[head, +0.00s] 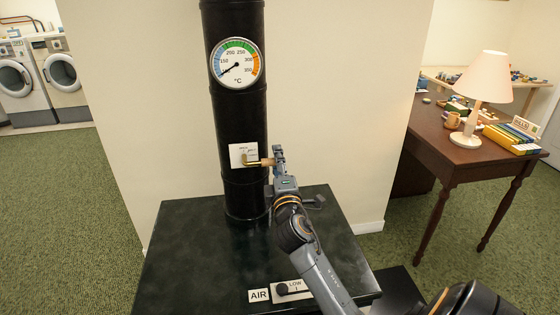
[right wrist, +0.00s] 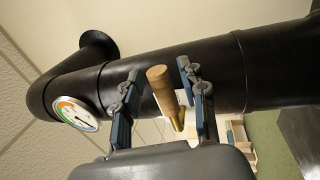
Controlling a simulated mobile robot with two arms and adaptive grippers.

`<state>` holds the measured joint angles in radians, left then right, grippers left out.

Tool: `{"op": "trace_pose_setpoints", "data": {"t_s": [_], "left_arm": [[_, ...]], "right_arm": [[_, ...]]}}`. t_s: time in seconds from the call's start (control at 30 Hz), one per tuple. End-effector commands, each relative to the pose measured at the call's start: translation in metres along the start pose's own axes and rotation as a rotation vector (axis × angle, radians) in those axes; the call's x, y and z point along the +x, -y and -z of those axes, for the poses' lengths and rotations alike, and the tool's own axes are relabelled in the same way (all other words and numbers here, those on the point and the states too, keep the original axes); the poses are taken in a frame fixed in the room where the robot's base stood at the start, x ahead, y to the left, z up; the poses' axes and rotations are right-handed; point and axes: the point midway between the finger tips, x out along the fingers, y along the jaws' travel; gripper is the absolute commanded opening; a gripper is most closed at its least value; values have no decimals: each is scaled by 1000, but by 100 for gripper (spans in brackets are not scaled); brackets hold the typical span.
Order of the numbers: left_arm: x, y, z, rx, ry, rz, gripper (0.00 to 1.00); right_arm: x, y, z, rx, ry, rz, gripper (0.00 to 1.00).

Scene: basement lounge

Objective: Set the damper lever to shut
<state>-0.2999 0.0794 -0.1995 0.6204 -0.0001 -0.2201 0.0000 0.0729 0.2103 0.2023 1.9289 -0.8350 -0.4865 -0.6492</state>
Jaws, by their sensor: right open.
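The damper lever has a brass arm (head: 252,161) and a wooden handle (head: 267,162). It sits on a white plate (head: 237,152) on the black stovepipe (head: 238,120) and points right, about level. The plate's lettering is too small to read. My right gripper (head: 277,165) is at the handle's right end. In the right wrist view the wooden handle (right wrist: 159,84) stands between the two spread fingers of my right gripper (right wrist: 158,72), with gaps showing on both sides. My left gripper is not in view.
A round thermometer (head: 236,63) is higher on the pipe. The dark stove top (head: 190,255) below carries an AIR slider with a black knob (head: 282,288), marked LOW. A wooden table (head: 465,150) with a lamp (head: 484,90) stands right. Washing machines (head: 58,75) are far left.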

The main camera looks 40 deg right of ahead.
Motion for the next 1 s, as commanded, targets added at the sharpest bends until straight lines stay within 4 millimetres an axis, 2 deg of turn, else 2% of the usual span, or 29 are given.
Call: {"op": "trace_pose_setpoints", "data": {"t_s": [0.13, 0.27, 0.5, 0.7, 0.83, 1.0], "left_arm": [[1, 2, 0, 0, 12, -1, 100], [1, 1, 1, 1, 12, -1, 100], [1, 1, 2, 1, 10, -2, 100], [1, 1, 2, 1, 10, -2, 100], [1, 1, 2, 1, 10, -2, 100], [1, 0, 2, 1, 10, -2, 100]], "right_arm": [[-4, 0, 0, -1, 1, 1, 42], [-20, 1, 0, -1, 0, 2, 42], [-72, 1, 0, 1, 1, 4, 42], [-106, -1, 0, 1, 0, 2, 42], [-118, -2, 0, 0, 0, 0, 42], [-122, -2, 1, 1, -1, -1, 42]]}}
